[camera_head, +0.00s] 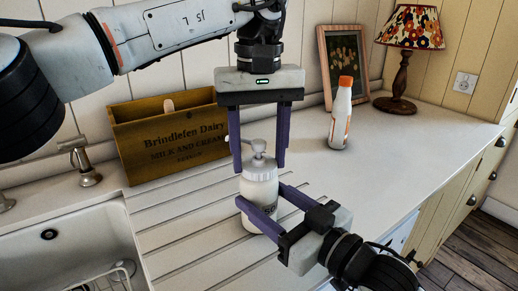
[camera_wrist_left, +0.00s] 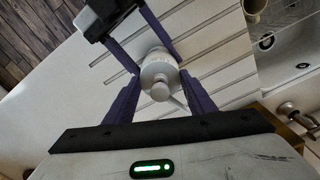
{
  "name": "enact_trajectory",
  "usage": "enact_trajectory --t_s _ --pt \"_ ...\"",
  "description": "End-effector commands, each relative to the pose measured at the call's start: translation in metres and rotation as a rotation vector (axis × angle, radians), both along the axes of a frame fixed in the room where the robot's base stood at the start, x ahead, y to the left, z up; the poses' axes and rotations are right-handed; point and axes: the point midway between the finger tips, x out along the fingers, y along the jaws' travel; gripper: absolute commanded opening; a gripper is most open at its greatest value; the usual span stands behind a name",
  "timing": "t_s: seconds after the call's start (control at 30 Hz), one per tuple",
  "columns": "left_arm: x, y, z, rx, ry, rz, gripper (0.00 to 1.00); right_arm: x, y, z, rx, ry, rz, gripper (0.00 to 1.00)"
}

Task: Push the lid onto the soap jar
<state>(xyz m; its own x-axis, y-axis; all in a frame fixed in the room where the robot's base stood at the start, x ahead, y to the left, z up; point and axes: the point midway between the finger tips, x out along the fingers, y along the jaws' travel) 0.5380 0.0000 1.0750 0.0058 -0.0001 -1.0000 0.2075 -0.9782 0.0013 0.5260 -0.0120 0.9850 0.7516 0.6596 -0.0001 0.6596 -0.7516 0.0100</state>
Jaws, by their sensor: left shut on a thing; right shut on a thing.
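The white soap jar (camera_head: 259,190) stands upright on the ribbed drainboard. Its pale lid with a pump spout (camera_head: 259,160) sits at the jar's mouth; I cannot tell whether it is fully seated. My left gripper (camera_head: 259,168) points down from above, with its purple fingers on either side of the lid, shut on it. My right gripper (camera_head: 262,197) reaches in from the lower right and is shut on the jar body, below the lid. In the left wrist view, the lid (camera_wrist_left: 159,78) shows from above between the left fingers, hiding most of the jar.
A wooden dairy crate (camera_head: 170,137) stands behind on the left, near the tap (camera_head: 82,165) and sink (camera_head: 70,225). A white bottle with an orange cap (camera_head: 341,115), a picture frame (camera_head: 343,60) and a lamp (camera_head: 404,60) stand at the back right. The right countertop is clear.

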Motion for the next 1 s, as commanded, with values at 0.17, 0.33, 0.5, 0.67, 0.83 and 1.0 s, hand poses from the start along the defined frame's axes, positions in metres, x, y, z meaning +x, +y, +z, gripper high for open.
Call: enact_trajectory --t_s 0.17,0.33,0.5,0.67,0.83,1.0 --pt "0.0 0.0 -0.001 0.0 0.0 0.0 0.72 0.0 0.0 0.0 -0.001 0.0 0.0 0.14" --pt "0.0 0.0 -0.001 0.0 0.0 0.0 0.72 0.0 0.0 0.0 -0.001 0.0 0.0 0.14" --pt "0.0 0.0 0.003 -0.001 -0.001 0.0 0.72 0.0 0.0 0.0 -0.001 0.0 -0.001 0.14" --pt "0.0 -0.001 0.024 -0.002 -0.004 0.001 0.72 0.0 0.0 0.0 -0.001 0.0 -0.001 0.14" --pt "-0.001 -0.001 0.052 -0.003 -0.003 0.001 0.72 0.0 0.0 0.0 -0.001 0.0 -0.001 0.14" --pt "0.0 -0.001 0.067 -0.001 -0.001 0.001 0.72 0.0 0.0 0.0 -0.001 0.0 -0.001 0.14"
